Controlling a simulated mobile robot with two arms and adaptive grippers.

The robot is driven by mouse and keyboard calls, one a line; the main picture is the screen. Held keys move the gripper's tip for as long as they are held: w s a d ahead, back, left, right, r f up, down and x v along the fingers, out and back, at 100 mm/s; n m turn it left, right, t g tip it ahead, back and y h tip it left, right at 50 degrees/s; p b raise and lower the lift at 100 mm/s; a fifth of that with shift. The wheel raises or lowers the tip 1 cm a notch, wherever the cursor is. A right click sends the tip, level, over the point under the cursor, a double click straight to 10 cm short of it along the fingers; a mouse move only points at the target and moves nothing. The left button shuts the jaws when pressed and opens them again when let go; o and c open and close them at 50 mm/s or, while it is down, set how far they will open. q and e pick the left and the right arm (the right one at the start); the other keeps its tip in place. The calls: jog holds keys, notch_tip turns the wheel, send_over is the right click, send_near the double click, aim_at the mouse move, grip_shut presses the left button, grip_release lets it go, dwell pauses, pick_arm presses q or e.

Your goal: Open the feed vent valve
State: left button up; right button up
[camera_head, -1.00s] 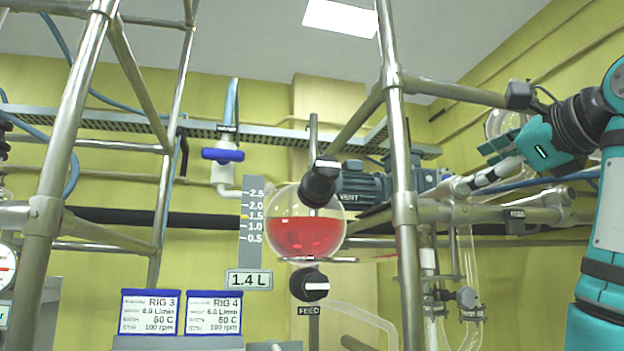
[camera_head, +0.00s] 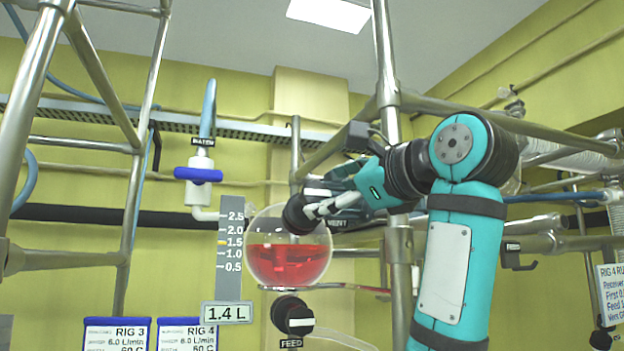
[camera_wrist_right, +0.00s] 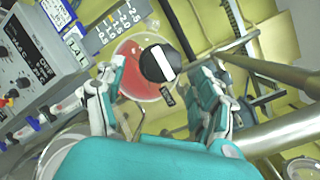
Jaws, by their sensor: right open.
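The feed vent valve is a round black knob (camera_head: 297,214) in front of the upper part of a glass flask of red liquid (camera_head: 270,262). In the right wrist view the knob (camera_wrist_right: 158,63) shows a white bar across its face, and a small VENT label (camera_wrist_right: 167,96) beside it. My right gripper (camera_head: 318,205) is open and close to the knob, partly covering it in the head view. In the wrist view its two fingers (camera_wrist_right: 162,74) stand on either side of the knob. Contact cannot be told. My left gripper is not in view.
A second black knob with a white bar, the FEED valve (camera_head: 292,316), is below the flask. A level scale (camera_head: 231,252) and a 1.4 L sign (camera_head: 227,313) stand left of it. A blue-handled valve (camera_head: 198,175) is further left. Steel frame posts (camera_head: 386,70) stand close to my right arm.

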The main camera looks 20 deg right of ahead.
aim_at(322, 194)
jog(key=p+x, duration=0.1)
jog(key=x, duration=0.1)
jog(key=p+x, duration=0.1)
jog(key=x, duration=0.1)
jog(key=shift+d+r, duration=0.2)
jog(key=shift+r, duration=0.05)
jog(key=shift+w+a+f, duration=0.1)
jog(key=shift+w+a, duration=0.15)
jog(key=shift+w, duration=0.4)
jog(key=shift+w+a+f, duration=0.1)
jog(key=shift+w+a, duration=0.05)
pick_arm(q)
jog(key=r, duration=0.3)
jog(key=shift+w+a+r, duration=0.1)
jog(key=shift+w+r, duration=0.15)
pick_arm(e)
jog(key=shift+c, duration=0.4)
jog(key=shift+c, duration=1.2)
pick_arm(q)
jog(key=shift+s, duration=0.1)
pick_arm(e)
jog(key=c, duration=0.9)
